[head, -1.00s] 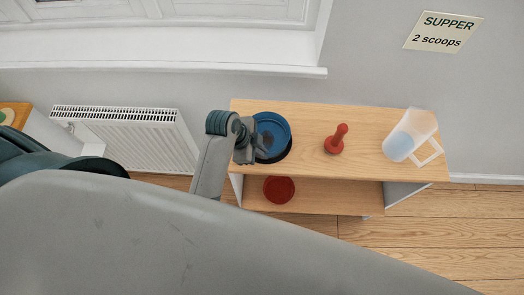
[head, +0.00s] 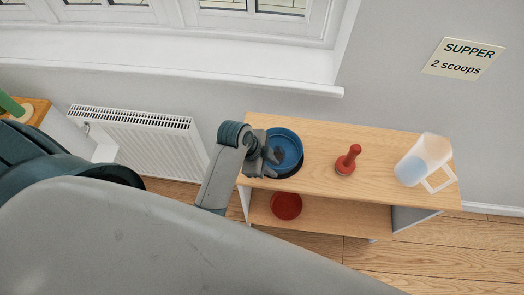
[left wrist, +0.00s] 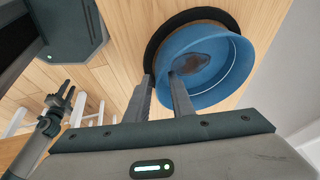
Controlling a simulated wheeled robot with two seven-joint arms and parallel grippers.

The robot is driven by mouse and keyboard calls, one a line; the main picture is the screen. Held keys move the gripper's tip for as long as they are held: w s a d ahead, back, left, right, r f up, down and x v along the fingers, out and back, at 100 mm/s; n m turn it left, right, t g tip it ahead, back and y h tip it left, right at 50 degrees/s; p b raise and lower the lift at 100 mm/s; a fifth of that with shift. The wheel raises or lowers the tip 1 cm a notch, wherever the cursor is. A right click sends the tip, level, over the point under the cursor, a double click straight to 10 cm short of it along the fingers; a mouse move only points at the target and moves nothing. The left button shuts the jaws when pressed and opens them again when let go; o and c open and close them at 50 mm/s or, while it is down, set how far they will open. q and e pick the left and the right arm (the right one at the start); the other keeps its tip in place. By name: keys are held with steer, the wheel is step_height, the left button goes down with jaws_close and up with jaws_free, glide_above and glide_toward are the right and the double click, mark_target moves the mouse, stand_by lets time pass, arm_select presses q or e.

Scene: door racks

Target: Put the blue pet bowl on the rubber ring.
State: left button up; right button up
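The blue pet bowl (head: 287,146) is over the left part of the shelf unit's top, and it also shows large in the left wrist view (left wrist: 225,80). The black rubber ring (head: 291,172) lies under it; in the left wrist view the ring (left wrist: 160,37) sticks out at the bowl's upper left, with bare wood between. My left gripper (head: 268,155) straddles the bowl's near-left wall, one finger inside and one outside, and looks shut on it. The bowl seems slightly above the ring; contact is hidden. My right gripper (left wrist: 68,92) is empty with its fingers apart, far from the bowl.
On the shelf top (head: 320,150) stand a red knobbed object (head: 347,161) and a clear measuring jug (head: 424,160). A red bowl (head: 286,206) sits on the lower shelf. A radiator (head: 145,140) and window sill (head: 200,72) are behind. A supper note (head: 463,58) hangs on the wall.

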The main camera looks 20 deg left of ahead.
arm_select(q)
steer(key=b+v, duration=0.2)
steer(key=v, duration=0.9)
steer(key=shift+b, duration=0.3)
